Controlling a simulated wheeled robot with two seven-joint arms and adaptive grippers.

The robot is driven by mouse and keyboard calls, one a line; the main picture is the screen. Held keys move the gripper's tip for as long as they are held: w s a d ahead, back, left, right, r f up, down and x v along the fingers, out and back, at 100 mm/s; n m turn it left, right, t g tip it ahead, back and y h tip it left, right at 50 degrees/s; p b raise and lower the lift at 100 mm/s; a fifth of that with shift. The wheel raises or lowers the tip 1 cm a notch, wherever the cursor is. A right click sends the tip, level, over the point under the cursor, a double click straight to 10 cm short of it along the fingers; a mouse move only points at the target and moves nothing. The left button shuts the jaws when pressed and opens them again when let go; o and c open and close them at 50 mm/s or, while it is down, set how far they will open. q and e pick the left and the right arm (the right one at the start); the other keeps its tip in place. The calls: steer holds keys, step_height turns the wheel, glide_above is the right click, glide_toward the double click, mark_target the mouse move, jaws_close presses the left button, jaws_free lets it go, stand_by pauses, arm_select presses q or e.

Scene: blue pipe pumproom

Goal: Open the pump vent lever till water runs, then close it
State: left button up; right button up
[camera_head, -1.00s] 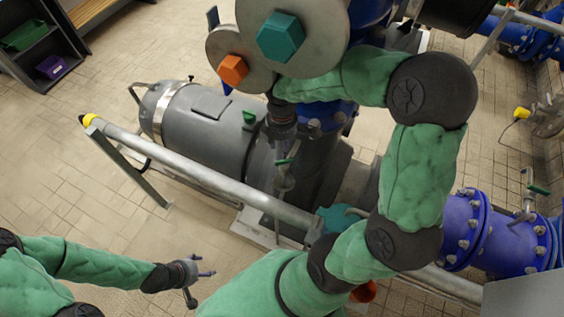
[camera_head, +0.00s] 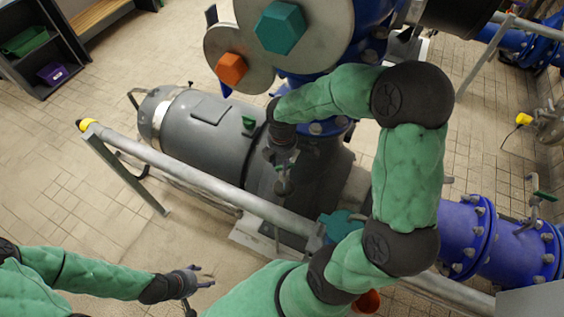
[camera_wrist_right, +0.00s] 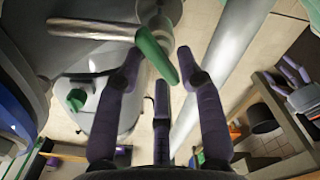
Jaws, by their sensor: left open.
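The vent lever has a green handle, which shows in the right wrist view (camera_wrist_right: 156,56) on a silvery valve body (camera_wrist_right: 160,14). My right gripper (camera_wrist_right: 161,78) has its dark fingers spread, with the handle between or just beyond the fingertips; I cannot tell whether they touch. In the head view, my right gripper (camera_head: 281,178) hangs over the small valve beside the grey pump (camera_head: 205,125), and its fingers are hard to make out. My left gripper (camera_head: 203,279) is open and empty at the lower left, over the floor. No running water is visible.
A grey rail (camera_head: 190,178) runs diagonally in front of the pump. Blue flanged pipes (camera_head: 480,235) lie at the right. Large discs with a teal hexagon (camera_head: 279,27) and an orange hexagon (camera_head: 230,68) stand above the pump.

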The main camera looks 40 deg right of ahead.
jaws_close()
steer(key=shift+m, duration=0.4)
steer(key=m+p, duration=0.1)
steer(key=m, duration=0.2)
steer(key=shift+d+m, duration=0.15)
steer(key=shift+m, duration=0.25)
steer(key=shift+d+m, duration=0.1)
steer(key=shift+m, duration=1.7)
steer(key=shift+o, duration=2.1)
jaws_free()
